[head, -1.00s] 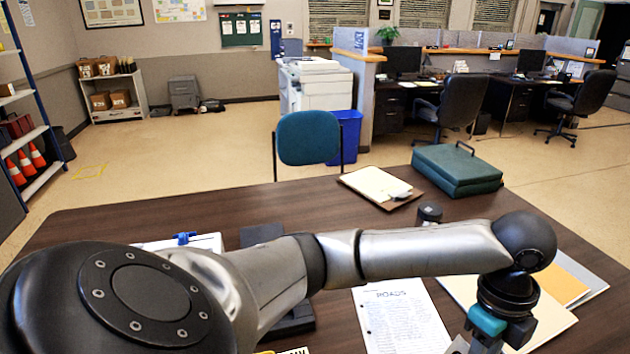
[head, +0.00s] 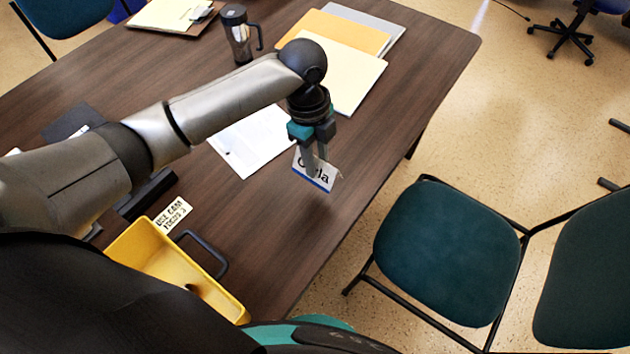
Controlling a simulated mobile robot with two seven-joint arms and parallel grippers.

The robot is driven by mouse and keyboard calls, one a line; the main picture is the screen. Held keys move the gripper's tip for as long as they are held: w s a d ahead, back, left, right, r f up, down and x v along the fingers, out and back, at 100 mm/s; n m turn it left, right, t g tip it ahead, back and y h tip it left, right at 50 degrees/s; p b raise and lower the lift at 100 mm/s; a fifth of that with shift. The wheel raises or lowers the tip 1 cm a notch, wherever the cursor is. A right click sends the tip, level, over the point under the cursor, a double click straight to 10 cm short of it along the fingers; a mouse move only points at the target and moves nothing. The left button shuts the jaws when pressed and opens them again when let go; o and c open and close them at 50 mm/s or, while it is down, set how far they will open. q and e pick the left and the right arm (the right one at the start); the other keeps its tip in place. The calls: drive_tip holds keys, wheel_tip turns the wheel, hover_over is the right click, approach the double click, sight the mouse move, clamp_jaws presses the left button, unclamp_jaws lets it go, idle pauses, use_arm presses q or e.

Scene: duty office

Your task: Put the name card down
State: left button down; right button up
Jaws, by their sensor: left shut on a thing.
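The name card (head: 325,181) is a small white folded card with dark lettering and a blue lower edge. My left gripper (head: 315,170) is shut on it, with its fingers in front of part of the lettering. The card is near the right-hand edge of the dark wooden table (head: 270,225). I cannot tell for sure whether its lower edge touches the table or hangs just above it. My right gripper is not in view.
A white printed sheet (head: 245,145) lies left of the card. A green chair (head: 450,250) stands beside the table. Bare tabletop lies around the card.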

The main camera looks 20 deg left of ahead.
use_arm(q)
wheel_tip(320, 180, down, 9)
drive_tip(key=shift+r+b, duration=0.1)
drive_tip(key=shift+b, duration=1)
drive_tip(key=c, duration=0.5)
unclamp_jaws()
drive_tip(key=r+p, duration=0.1)
drive_tip(key=r, duration=0.3)
drive_tip(key=a+r+p, duration=0.1)
drive_tip(key=r, duration=0.3)
drive_tip(key=r+p, duration=0.1)
drive_tip(key=r, duration=0.3)
drive_tip(key=shift+w+a, duration=0.2)
drive_tip(key=shift+w, duration=0.05)
